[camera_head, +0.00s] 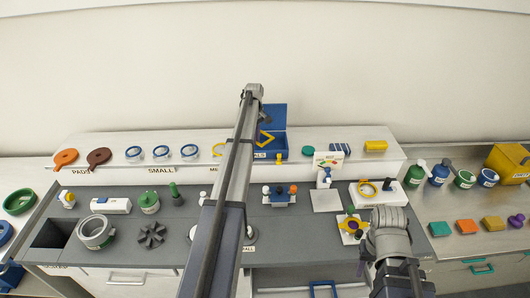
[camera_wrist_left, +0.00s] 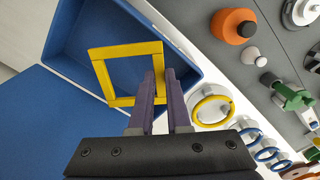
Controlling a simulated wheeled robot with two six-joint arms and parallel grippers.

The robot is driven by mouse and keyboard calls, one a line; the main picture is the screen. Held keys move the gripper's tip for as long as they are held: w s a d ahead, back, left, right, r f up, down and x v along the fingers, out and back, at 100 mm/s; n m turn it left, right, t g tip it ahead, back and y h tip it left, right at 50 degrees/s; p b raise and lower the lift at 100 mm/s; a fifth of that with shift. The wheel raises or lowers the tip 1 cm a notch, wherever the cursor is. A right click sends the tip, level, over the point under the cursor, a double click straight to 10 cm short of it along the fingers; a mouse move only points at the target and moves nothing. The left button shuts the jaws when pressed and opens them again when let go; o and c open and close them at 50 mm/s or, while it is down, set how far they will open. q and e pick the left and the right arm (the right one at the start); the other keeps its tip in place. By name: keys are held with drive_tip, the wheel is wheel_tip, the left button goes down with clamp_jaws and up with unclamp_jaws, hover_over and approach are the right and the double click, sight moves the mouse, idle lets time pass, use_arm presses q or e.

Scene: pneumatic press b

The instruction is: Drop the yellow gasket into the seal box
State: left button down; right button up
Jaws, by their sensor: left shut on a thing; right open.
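The yellow gasket is a square frame; it shows in the left wrist view (camera_wrist_left: 125,50) and small in the head view (camera_head: 265,138). My left gripper (camera_wrist_left: 160,78) is shut on one side of it and holds it over the open seal box. The blue seal box shows in the left wrist view (camera_wrist_left: 75,50) and on the back shelf in the head view (camera_head: 281,142), with its lid raised. How high the gasket hangs is hard to tell. My left arm partly covers the box in the head view. My right gripper (camera_head: 388,222) is open over the bench at right.
Bottles (camera_head: 440,173) stand at far right.

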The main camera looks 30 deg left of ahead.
use_arm(q)
drive_tip(key=shift+f, duration=0.5)
use_arm(e)
drive_tip(key=shift+f, duration=0.4)
use_arm(q)
drive_tip(key=shift+r, duration=0.1)
drive_tip(key=c, duration=0.8)
unclamp_jaws()
use_arm(e)
drive_tip(key=shift+r, duration=0.1)
use_arm(q)
wheel_tip(320, 180, up, 8)
drive_tip(key=p, duration=0.7)
drive_tip(key=shift+p, duration=0.35)
use_arm(e)
wheel_tip(320, 180, up, 8)
drive_tip(key=shift+f, duration=0.2)
